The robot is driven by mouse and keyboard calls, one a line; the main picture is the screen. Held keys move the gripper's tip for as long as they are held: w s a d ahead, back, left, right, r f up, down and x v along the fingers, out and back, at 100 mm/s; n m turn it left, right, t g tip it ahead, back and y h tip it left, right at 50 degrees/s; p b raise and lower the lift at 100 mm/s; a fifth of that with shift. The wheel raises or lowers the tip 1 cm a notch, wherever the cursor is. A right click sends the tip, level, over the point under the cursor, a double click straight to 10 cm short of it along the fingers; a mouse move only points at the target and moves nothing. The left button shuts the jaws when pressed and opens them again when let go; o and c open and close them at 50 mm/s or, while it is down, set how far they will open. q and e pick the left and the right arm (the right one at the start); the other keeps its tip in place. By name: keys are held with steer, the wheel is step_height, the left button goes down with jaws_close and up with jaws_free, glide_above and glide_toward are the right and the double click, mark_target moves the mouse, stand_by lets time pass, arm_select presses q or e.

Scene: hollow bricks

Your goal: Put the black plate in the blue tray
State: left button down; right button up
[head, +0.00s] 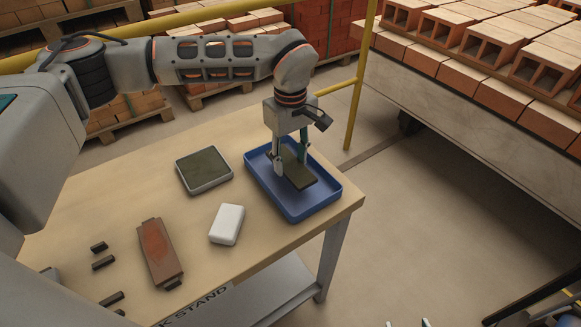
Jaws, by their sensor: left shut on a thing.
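The black plate (301,177) is a flat dark rectangle. It is over the inside of the blue tray (311,213), tilted a little in the picture. I cannot tell whether it touches the tray floor. The blue tray stands at the right end of the table. My left gripper (291,165) points down over the tray and is shut on the black plate, with its fingers covering part of the plate's far end.
On the wooden table (130,190) are a grey-rimmed dark tray (204,170), a white block (227,224), a reddish-brown piece (159,252) and several small dark bars (103,262). A yellow rail (354,110) stands behind the table. Brick stacks (470,60) lie beyond.

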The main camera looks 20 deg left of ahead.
mark_target(290, 164)
arm_select(q)
steer(key=shift+f, duration=1.45)
arm_select(e)
steer(key=shift+s+f, duration=0.1)
steer(key=shift+f, duration=0.1)
arm_select(q)
steer(key=c, duration=1.3)
jaws_free()
steer(key=shift+f, duration=0.2)
step_height(290, 164, up, 12)
steer(key=shift+r+p, duration=0.15)
steer(key=shift+p, duration=0.25)
arm_select(e)
steer(key=shift+s+a+r, duration=0.1)
steer(key=shift+s+r, duration=0.05)
steer(key=shift+s, duration=0.1)
steer(key=shift+w+r, duration=0.1)
steer(key=shift+r, duration=0.05)
arm_select(q)
steer(key=shift+s, duration=0.1)
